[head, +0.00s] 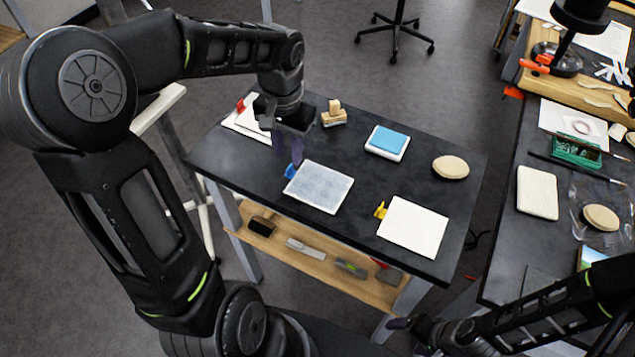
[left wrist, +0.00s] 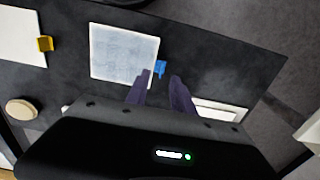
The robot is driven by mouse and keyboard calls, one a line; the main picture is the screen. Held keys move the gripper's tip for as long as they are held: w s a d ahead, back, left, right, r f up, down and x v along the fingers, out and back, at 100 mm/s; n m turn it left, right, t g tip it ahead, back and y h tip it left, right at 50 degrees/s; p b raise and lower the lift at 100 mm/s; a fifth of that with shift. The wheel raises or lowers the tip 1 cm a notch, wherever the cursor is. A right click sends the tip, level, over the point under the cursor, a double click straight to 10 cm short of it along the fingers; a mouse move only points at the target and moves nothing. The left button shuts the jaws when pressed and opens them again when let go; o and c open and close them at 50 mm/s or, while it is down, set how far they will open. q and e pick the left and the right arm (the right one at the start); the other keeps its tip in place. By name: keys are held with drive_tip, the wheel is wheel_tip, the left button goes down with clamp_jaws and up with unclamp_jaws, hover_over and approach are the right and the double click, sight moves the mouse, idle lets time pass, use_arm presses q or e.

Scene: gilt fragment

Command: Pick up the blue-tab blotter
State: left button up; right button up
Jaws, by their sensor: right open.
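The blue-tab blotter (head: 319,187) is a pale grey-blue square sheet with a light border, lying flat on the dark table. Its blue tab (head: 291,171) sticks out at its left edge. My left gripper (head: 288,160) points down at the tab, its purple fingers close to it. In the left wrist view the blotter (left wrist: 122,53) lies beyond the fingers, and the tab (left wrist: 160,68) shows in line with the gap between the open fingertips (left wrist: 158,76). Nothing is held. I cannot tell their exact height above the table. My right gripper (head: 405,324) is low, beside the table's front right leg, open.
A white sheet with a yellow tab (head: 413,227) lies to the right. A blue-topped pad (head: 387,142), an oval tan block (head: 450,167) and a wooden stamp (head: 334,114) stand behind. A red-tabbed white sheet (head: 243,123) lies at the left. A cluttered second table (head: 505,230) is at right.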

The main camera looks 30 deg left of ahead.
sight(289, 167)
use_arm(q)
drive_tip(key=shift+a+f+p, duration=0.1)
drive_tip(key=shift+f+p, duration=0.45)
drive_tip(key=shift+f, duration=2.1)
clamp_jaws()
